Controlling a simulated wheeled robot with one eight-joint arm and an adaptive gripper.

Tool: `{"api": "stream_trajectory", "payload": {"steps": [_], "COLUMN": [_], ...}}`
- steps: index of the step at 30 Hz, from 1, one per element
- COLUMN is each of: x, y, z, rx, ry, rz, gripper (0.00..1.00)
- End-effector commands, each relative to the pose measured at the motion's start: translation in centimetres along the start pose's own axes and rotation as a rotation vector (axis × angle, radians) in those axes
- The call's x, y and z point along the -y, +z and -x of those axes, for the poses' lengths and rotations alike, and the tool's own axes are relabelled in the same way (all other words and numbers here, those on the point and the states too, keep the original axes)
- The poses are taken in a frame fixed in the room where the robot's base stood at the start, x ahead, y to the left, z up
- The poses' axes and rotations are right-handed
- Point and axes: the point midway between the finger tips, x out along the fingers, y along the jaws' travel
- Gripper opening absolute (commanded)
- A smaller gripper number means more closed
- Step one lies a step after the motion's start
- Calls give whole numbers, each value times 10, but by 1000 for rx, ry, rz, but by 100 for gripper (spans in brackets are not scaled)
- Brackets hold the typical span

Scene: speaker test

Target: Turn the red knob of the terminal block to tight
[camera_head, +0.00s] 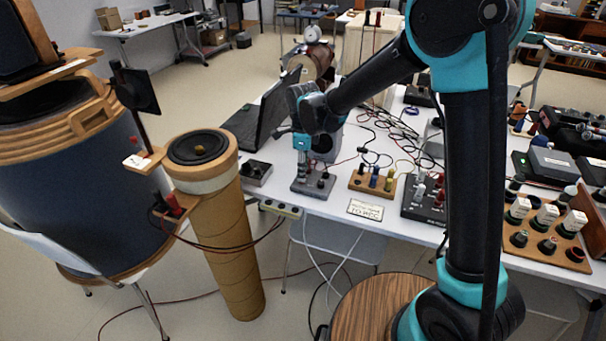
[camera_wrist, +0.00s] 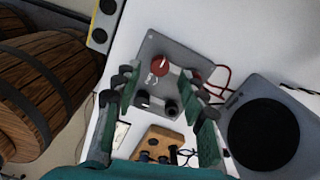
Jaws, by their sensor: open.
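The terminal block is a grey plate (camera_head: 312,188) on the table in the head view, below my gripper (camera_head: 302,174). In the wrist view the grey plate (camera_wrist: 150,46) carries a red knob (camera_wrist: 160,66) with a pale mark, a second dark knob with red beside it, and black posts (camera_wrist: 170,107) nearer me. My gripper (camera_wrist: 160,80) is open, with its fingers on either side of the knobs and nothing held. The red knob appears between the fingertips; I cannot tell whether they touch it. In the head view my gripper hides the red knob.
A wooden block with coloured posts (camera_head: 372,181) and a dark panel (camera_head: 424,203) stand to the right. A grey speaker box (camera_wrist: 264,134) stands close beside the block. A black box (camera_head: 256,173) and a laptop (camera_head: 272,112) are to the left. Red leads lie near the block.

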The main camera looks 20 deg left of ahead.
Motion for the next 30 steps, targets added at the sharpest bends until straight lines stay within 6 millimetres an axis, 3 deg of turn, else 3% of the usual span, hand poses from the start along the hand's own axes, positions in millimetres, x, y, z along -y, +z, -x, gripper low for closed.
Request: {"api": "stream_trajectory", "payload": {"steps": [9, 15, 30], "x": [0, 0, 1], "y": [0, 0, -7], "z": [65, 88, 95], "rx": [0, 0, 2], "ry": [0, 0, -4], "rz": [0, 0, 11], "gripper": [42, 42, 42]}}
